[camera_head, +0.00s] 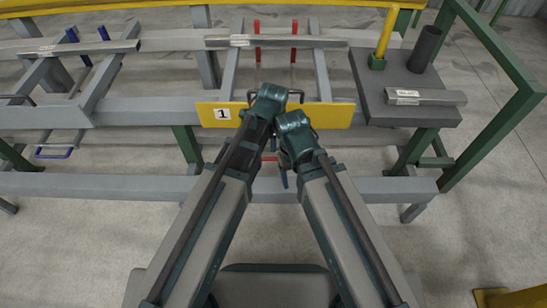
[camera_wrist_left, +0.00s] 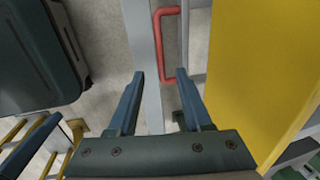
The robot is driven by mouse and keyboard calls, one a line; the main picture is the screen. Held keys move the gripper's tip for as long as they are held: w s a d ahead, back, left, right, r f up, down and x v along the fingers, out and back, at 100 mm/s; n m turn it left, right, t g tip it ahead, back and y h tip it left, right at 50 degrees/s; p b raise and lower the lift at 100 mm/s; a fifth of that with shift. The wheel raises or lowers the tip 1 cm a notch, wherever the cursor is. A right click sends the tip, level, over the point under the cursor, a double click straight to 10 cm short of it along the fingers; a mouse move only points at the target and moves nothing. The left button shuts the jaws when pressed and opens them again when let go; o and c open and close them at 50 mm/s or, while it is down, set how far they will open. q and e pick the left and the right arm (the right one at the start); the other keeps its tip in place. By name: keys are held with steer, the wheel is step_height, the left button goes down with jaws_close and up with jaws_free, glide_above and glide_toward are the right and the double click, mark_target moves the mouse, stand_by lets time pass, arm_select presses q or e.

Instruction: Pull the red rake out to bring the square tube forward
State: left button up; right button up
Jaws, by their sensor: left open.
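The red rake has two upright prongs (camera_head: 257,40) behind the square tube (camera_head: 330,42), a silver bar with a white label lying across the rails at the back. The rake's red handle (camera_head: 270,158) shows partly below the yellow plate, mostly hidden by my arms. In the left wrist view the handle (camera_wrist_left: 158,45) is a bracket just beyond my left gripper (camera_wrist_left: 162,80). That gripper is open and empty, its fingertips apart with the handle's near end in line between them. My right gripper (camera_head: 290,155) is low in the middle, its jaws mostly hidden.
A yellow plate marked 1 (camera_head: 335,115) stands close to my wrists; its yellow face (camera_wrist_left: 255,60) fills the right of the wrist view. A dark platform (camera_head: 385,110) at right holds another tube (camera_head: 425,97) and a dark cylinder (camera_head: 425,50). A blue rake (camera_head: 55,155) stands left.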

mark_target(274, 158)
arm_select(q)
steer(key=f+b, duration=0.3)
steer(key=f, duration=0.1)
steer(key=w+f+b, duration=0.1)
steer(key=f+b, duration=0.3)
steer(key=w+f+b, duration=0.1)
steer(key=f+b, duration=0.3)
steer(key=shift+w, duration=0.15)
steer(key=shift+c, duration=0.3)
jaws_close()
stand_by(0.9)
